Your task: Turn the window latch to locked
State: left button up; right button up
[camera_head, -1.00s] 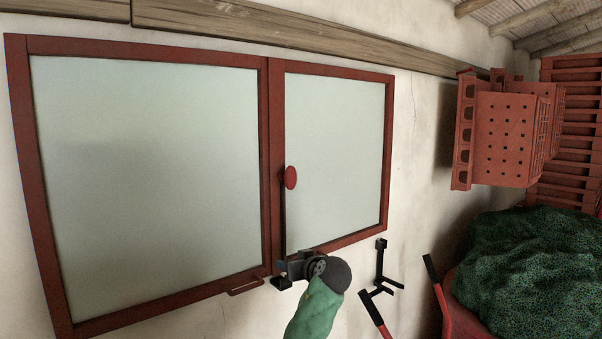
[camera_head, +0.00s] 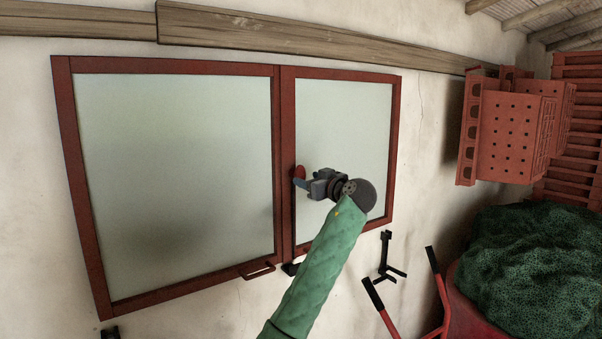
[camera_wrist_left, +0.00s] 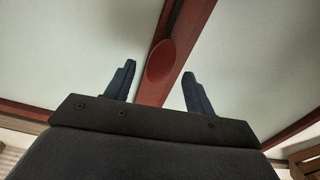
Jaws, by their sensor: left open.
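The window (camera_head: 180,160) has two frosted panes in dark red frames, side by side on the wall. A red oval latch knob (camera_head: 299,172) sits on the frame upright between the panes, partly hidden by my gripper in the head view. My left gripper (camera_head: 299,182) is at the knob, its arm in a green sleeve. In the left wrist view the red knob (camera_wrist_left: 161,60) shows between and beyond the two open fingers of the left gripper (camera_wrist_left: 158,78), nearer the left finger. Whether a finger touches it I cannot tell. My right gripper is not in view.
A red handle (camera_head: 257,271) is on the lower frame. A black wall bracket (camera_head: 385,258) is to the right. Red crates (camera_head: 505,128) hang at the upper right, above a dark green mass (camera_head: 540,262) in a red barrow with black-gripped handles.

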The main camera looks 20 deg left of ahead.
aim_at(302, 177)
pick_arm(q)
jog(key=p+x, duration=0.1)
jog(key=x, duration=0.2)
jog(key=shift+w+a+r+p, duration=0.15)
jog(key=shift+w+a+p, duration=0.1)
jog(key=shift+p, duration=0.15)
jog(key=shift+w+a+p, duration=0.3)
jog(key=shift+w+a, duration=0.05)
jog(key=shift+a, duration=0.15)
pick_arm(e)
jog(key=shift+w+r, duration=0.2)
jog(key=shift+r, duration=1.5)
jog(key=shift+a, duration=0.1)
pick_arm(q)
jog(key=c, duration=1)
